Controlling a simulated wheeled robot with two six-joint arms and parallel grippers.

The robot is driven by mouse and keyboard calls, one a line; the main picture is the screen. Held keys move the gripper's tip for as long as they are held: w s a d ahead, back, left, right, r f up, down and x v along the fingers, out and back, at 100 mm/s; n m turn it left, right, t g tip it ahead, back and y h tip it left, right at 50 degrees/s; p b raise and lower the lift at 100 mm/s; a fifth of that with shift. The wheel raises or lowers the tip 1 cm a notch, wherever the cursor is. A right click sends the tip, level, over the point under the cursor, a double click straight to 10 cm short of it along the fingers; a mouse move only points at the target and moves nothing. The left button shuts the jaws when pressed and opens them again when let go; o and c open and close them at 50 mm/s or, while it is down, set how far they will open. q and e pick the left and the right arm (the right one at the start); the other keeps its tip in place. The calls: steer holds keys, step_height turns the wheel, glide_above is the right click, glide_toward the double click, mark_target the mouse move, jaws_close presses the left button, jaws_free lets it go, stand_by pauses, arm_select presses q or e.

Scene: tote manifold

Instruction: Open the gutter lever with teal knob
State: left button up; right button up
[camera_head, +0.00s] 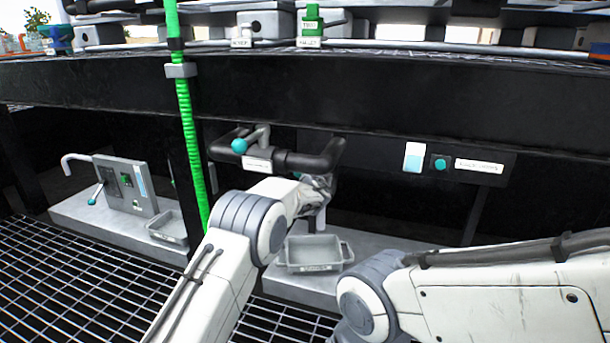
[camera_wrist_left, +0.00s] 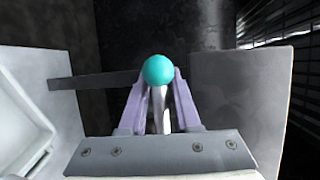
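In the left wrist view a teal ball knob (camera_wrist_left: 158,70) on a pale shaft (camera_wrist_left: 160,112) sits at the fingertips of my left gripper (camera_wrist_left: 163,84). The two lilac fingers flank the shaft just below the ball; I cannot tell whether they press on it. In the head view my left gripper (camera_head: 317,205) is mostly hidden behind my forearm, above the right grey shelf, and this knob cannot be made out. My right arm reaches in from the right, its gripper out of view.
Another teal knob (camera_head: 239,146) sits on the black pipe's valve, and a teal-ended lever (camera_head: 95,194) on the left unit. A grey tray (camera_head: 314,268) stands on the shelf. A green hose (camera_head: 188,130) hangs left of my arm. A black beam (camera_head: 400,100) runs above.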

arm_select(q)
steer(key=shift+w, duration=0.1)
jaws_close()
stand_by(1.5)
